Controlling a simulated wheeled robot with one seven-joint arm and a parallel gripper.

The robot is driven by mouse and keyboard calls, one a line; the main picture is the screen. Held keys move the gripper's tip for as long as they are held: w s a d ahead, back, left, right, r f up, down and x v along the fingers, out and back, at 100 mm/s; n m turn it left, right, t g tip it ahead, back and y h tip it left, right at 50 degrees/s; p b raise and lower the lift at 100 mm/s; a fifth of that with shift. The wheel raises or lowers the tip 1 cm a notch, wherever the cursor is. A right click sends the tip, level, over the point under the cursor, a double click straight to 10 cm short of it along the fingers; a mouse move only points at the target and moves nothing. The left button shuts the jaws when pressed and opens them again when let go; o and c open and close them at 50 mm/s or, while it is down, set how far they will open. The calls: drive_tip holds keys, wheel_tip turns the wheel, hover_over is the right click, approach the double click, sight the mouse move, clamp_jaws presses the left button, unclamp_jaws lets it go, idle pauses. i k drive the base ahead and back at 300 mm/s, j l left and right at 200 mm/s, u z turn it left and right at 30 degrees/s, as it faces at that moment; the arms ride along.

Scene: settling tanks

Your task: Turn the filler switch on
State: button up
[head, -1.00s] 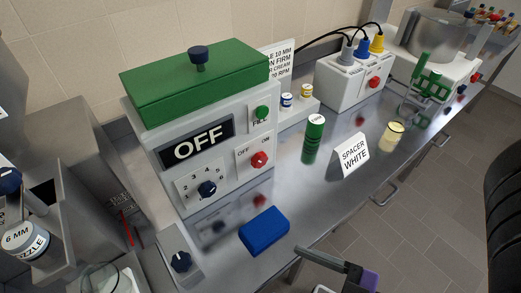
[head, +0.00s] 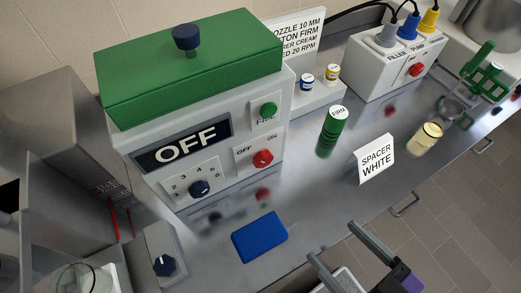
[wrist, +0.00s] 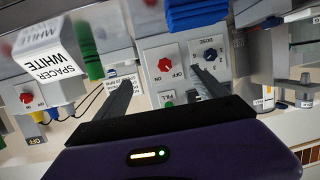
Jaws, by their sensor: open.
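The filler (head: 208,148) is a white machine with a green lid, at the left of the bench in the head view. Its display (head: 181,145) reads OFF. Its red switch (head: 263,158), between OFF and ON labels, sits low on the front panel; it also shows upside down in the wrist view (wrist: 165,64). A dark numbered dial (head: 199,188) and a green FILL button (head: 268,109) are near it. My gripper (head: 332,241) is open and empty, in front of the bench and apart from the switch. In the wrist view its fingers (wrist: 164,74) point towards the panel.
A blue block (head: 260,237) lies before the filler. A green FIRM cylinder (head: 332,131), a SPACER WHITE card (head: 375,158) and a cream jar (head: 426,138) stand to the right. A socket box (head: 385,72) behind has another red switch (head: 417,70). A small knob box (head: 163,255) stands left.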

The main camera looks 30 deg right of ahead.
sight(263, 158)
drive_tip(key=k+j+z, duration=0.15)
drive_tip(key=k+z, duration=0.55)
